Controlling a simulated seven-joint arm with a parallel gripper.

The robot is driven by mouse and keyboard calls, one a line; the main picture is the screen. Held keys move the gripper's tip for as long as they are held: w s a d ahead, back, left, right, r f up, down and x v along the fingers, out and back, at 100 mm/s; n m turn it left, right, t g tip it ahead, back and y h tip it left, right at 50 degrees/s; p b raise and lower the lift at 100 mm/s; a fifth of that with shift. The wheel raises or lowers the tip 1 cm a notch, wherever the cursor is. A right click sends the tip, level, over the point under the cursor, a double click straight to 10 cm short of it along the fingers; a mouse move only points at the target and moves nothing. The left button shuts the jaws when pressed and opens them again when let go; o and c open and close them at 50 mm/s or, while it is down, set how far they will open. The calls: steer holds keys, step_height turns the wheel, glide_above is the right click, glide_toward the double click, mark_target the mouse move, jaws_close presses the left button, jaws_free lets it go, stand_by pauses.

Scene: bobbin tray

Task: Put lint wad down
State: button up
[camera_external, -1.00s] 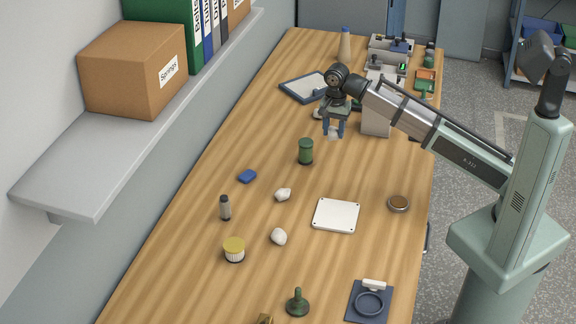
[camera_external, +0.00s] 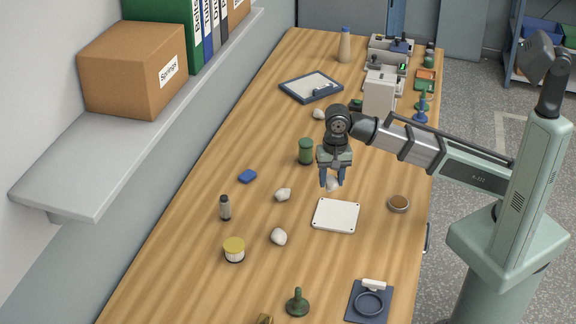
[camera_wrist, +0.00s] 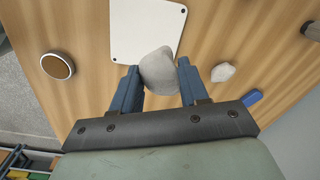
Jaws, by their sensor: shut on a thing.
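My gripper (camera_external: 332,181) is shut on a pale grey-white lint wad (camera_external: 333,185). In the wrist view the wad (camera_wrist: 159,71) sits between the two blue fingertips (camera_wrist: 158,82). The gripper hangs above the table, just beyond the far edge of a white square plate (camera_external: 336,216). In the wrist view the plate (camera_wrist: 130,28) lies past the wad, which overlaps its near edge. I cannot tell the exact height of the wad above the table. Other similar whitish wads lie on the table, one at the left of the plate (camera_external: 283,194) and one nearer (camera_external: 278,236).
A green spool (camera_external: 306,151) stands close behind and left of my gripper. A round brown-topped dish (camera_external: 399,203) lies right of the plate.

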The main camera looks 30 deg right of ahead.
mark_target(336, 214)
steer(key=shift+s+d+f+n, duration=0.15)
steer(key=shift+s+d+n, duration=0.4)
steer(key=shift+d+n, duration=0.3)
steer(key=shift+d+f+n, duration=0.1)
steer(key=shift+f+n, duration=0.55)
steer(key=shift+f, duration=1.85)
steer(key=shift+f+n, duration=0.6)
steer(key=shift+f, duration=1.9)
steer(key=shift+s+f, duration=0.1)
steer(key=o, duration=1)
step_height(336, 214, up, 12)
steer(key=shift+r, duration=0.1)
